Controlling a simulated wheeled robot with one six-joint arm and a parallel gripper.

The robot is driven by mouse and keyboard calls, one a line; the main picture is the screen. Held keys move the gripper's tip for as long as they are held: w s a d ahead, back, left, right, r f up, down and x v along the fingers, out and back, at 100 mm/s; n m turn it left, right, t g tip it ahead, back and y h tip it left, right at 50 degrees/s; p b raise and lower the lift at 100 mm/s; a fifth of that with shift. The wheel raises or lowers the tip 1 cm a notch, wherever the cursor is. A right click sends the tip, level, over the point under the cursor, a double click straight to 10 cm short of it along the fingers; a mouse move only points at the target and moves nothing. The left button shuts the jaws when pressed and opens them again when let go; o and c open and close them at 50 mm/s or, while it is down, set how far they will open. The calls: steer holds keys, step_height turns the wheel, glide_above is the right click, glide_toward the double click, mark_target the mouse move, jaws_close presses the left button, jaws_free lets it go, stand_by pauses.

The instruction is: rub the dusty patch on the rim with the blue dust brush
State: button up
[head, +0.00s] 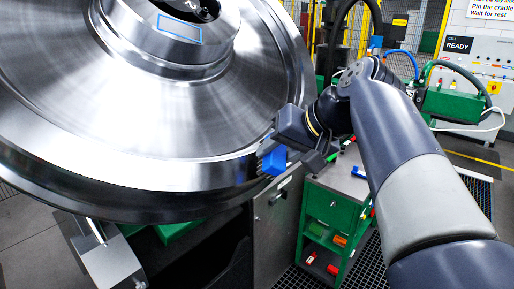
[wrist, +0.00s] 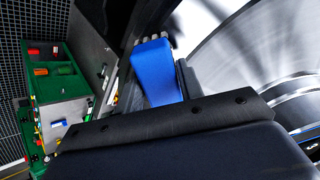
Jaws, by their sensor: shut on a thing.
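The large shiny rail wheel (head: 130,95) fills the left of the head view; its disc also shows at the right of the wrist view (wrist: 245,60). My gripper (head: 285,145) is at the right edge of the wheel's rim (head: 215,172). It is shut on the blue dust brush (head: 274,161), which also shows in the wrist view (wrist: 156,75) with its bristle end toward the rim. The bristles are close to or against the rim; I cannot tell whether they touch. I cannot make out the dusty patch; the brush and gripper may hide it.
A green tool cart (head: 328,212) with colored items stands below my arm. A grey cabinet (head: 276,225) is beneath the rim. A control panel (head: 480,75) stands at the back right. A blue-outlined label (head: 180,29) is on the wheel's hub.

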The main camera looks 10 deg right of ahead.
steer(key=shift+b+x, duration=0.4)
steer(key=shift+x, duration=0.6)
stand_by(0.3)
steer(key=shift+w+d+r+p, duration=0.1)
steer(key=shift+w+d+p, duration=0.2)
steer(key=shift+w+d, duration=0.35)
steer(key=shift+w+d+r+p, duration=0.1)
steer(key=shift+w+d+p, duration=0.25)
steer(key=shift+d, duration=0.5)
steer(key=w+d, duration=0.1)
steer(key=w+d+p, duration=0.1)
steer(key=d, duration=0.1)
steer(key=shift+w+f, duration=0.2)
steer(key=shift+w, duration=0.05)
steer(key=shift+s, duration=0.1)
steer(key=shift+s+a+f+b, duration=0.1)
steer(key=shift+s+a+b, duration=0.15)
steer(key=shift+s+a, duration=0.35)
steer(key=shift+s+a+b, duration=0.2)
steer(key=shift+s+a, duration=0.15)
steer(key=shift+a, duration=0.45)
steer(key=shift+s+a+b, duration=0.15)
steer(key=shift+s+a, duration=0.5)
steer(key=shift+a, duration=0.15)
steer(key=shift+s+a+b, duration=0.15)
steer(key=shift+s+a, duration=0.45)
steer(key=shift+a, duration=0.25)
